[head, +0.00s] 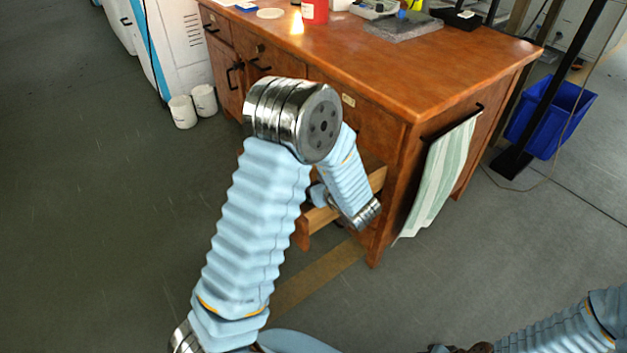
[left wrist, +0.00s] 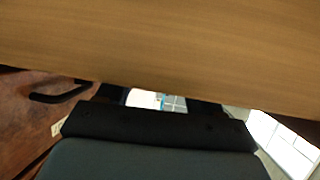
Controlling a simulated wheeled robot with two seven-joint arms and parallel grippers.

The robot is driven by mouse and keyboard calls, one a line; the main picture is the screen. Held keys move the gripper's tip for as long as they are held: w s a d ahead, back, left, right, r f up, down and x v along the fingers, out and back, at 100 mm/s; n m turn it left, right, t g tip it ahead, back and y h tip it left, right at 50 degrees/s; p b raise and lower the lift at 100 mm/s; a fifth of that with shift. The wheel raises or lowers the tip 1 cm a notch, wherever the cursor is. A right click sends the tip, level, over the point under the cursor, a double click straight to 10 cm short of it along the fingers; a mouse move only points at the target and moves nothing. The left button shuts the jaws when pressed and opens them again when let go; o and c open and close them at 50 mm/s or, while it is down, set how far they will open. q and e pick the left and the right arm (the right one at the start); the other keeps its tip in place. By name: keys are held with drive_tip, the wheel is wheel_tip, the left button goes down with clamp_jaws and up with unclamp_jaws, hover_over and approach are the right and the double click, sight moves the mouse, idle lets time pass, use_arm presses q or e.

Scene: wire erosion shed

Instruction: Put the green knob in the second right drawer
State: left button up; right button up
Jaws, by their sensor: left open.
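The desk's right-hand column has a drawer (head: 301,233) pulled open below the top one. Its pale wooden sides show on either side of my left forearm. I cannot make out a green knob in either view. My left arm bends down in front of the desk to this drawer, and its gripper is mostly hidden in the head view. In the left wrist view the dark body of my left gripper (left wrist: 158,125) fills the bottom, below a broad pale wooden board. I see nothing held in it. My right gripper is not clearly visible.
The desk top (head: 400,75) holds a red can (head: 314,11), a cream disc (head: 270,13) and a grey slab (head: 404,25). A striped towel (head: 440,175) hangs on the desk's side. A blue bin (head: 550,115) stands right; two white cups (head: 183,111) stand left. The left floor is clear.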

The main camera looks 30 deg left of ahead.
use_arm(q)
drive_tip(key=v, duration=1.2)
drive_tip(key=shift+r, duration=0.2)
